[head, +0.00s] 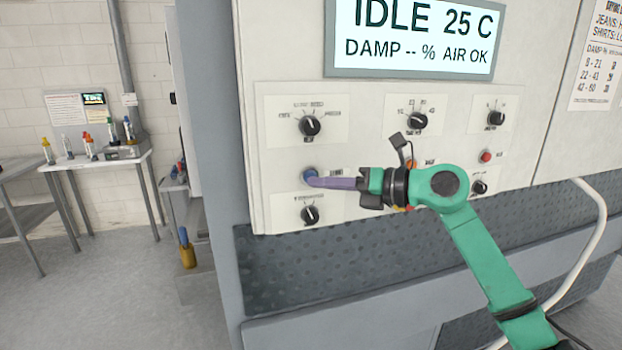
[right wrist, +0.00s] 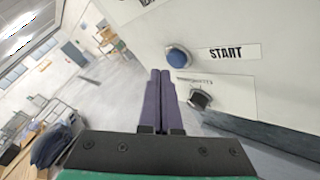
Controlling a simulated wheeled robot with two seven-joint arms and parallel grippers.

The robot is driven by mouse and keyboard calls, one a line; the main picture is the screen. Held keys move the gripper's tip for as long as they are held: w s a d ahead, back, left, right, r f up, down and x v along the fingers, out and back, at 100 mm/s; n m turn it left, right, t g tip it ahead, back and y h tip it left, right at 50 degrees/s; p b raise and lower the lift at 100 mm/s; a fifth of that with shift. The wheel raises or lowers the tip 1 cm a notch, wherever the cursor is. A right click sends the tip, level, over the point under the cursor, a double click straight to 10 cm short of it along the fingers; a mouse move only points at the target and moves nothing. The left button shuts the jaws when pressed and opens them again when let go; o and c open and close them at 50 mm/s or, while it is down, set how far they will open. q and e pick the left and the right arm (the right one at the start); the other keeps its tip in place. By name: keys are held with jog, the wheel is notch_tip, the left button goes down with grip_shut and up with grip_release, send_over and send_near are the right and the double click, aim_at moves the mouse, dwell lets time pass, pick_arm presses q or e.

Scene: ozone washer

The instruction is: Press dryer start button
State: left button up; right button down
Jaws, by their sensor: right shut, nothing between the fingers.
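The start button is a round blue push button (head: 310,175) on the dryer's pale control panel (head: 380,150), between two black knobs. It also shows in the right wrist view (right wrist: 178,57), left of a START label (right wrist: 228,52). My right gripper (head: 316,182) reaches in from the right with its purple fingers shut and empty. In the head view its tips overlap the button's lower right edge. In the right wrist view the fingertips (right wrist: 160,72) appear just left of the button, and I cannot tell whether they touch it. My left gripper is out of view.
A black knob (head: 310,125) sits above the button and another (head: 309,214) below it. A red button (head: 486,156) is farther right. The display (head: 412,38) reads IDLE 25 C. A side table with bottles (head: 95,162) stands at left, with open floor before it.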

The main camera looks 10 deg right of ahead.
jog(key=shift+w, duration=0.1)
dwell(0.4)
jog(key=shift+w+p, duration=0.35)
jog(key=shift+w+p, duration=0.35)
jog(key=shift+w, duration=0.1)
dwell(0.6)
jog(key=shift+s+b, duration=0.55)
jog(key=shift+s, duration=0.35)
